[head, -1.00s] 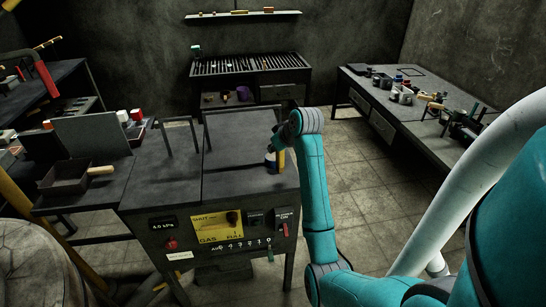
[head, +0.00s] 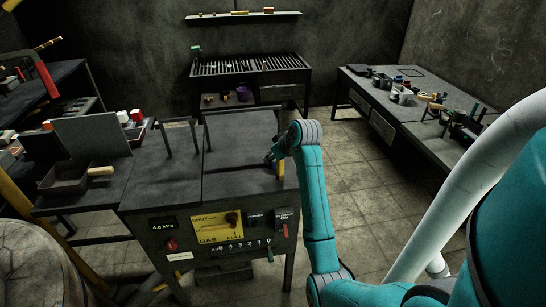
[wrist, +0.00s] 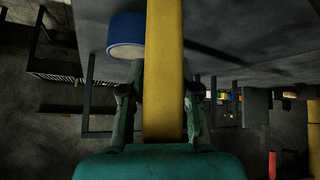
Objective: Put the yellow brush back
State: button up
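The yellow brush (wrist: 164,60) runs lengthwise through the middle of the wrist view, between the two fingers of my gripper (wrist: 163,75). The fingers lie close along both its sides, and my gripper looks shut on it. Its far end leaves the picture at the top, so any bristles are hidden. In the head view my gripper (head: 273,155) is low over the right part of the dark bench top, and the brush (head: 281,169) shows as a short yellow strip beside it. A blue and white round container (wrist: 126,34) stands left of the brush in the wrist view.
The dark bench (head: 238,186) has a front panel with a yellow gas label (head: 217,228). A black tray (head: 64,182) sits at left. A shelf (head: 243,15) with small items hangs on the back wall. A cluttered table (head: 385,110) stands right.

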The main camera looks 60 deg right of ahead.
jog(key=v, duration=1.2)
dwell(0.4)
